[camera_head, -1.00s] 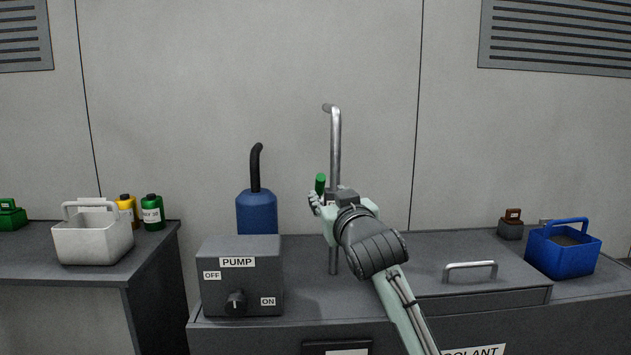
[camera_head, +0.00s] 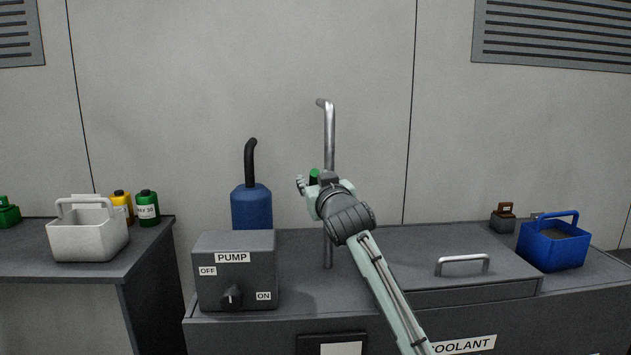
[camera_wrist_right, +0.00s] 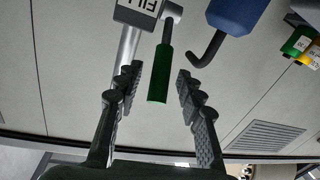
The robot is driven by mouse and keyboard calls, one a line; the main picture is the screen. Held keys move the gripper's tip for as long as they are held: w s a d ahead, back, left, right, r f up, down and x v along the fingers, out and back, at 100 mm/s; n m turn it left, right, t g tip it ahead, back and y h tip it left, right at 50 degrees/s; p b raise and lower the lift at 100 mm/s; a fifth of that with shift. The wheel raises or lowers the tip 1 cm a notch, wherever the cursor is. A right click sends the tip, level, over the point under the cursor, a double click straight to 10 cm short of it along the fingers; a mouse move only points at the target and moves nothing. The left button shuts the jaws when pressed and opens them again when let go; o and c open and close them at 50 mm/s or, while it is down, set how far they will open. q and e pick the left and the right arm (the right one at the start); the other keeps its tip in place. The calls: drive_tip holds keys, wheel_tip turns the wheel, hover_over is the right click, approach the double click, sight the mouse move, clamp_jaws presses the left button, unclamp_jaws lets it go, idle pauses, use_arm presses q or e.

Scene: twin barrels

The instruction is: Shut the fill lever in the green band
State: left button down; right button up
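The fill lever has a green handle (camera_wrist_right: 160,75), which hangs between the two fingers of my right gripper (camera_wrist_right: 158,90) in the right wrist view. The fingers are apart, with a gap on each side of the handle. A box marked FILL (camera_wrist_right: 140,12) sits at the lever's root, beside the metal pipe (camera_head: 329,140). In the head view only the top of the green handle (camera_head: 314,176) shows; my right gripper (camera_head: 308,188) and wrist hide the rest. I cannot see a green band. My left gripper is not in view.
The pump box (camera_head: 236,275) and the blue pump cylinder (camera_head: 251,207) stand left of the pipe. A blue crate (camera_head: 552,250) sits on the right, and a white basket (camera_head: 88,240) on the left bench. The bench lid has a handle (camera_head: 462,262).

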drive_tip(key=c, duration=0.7)
clamp_jaws()
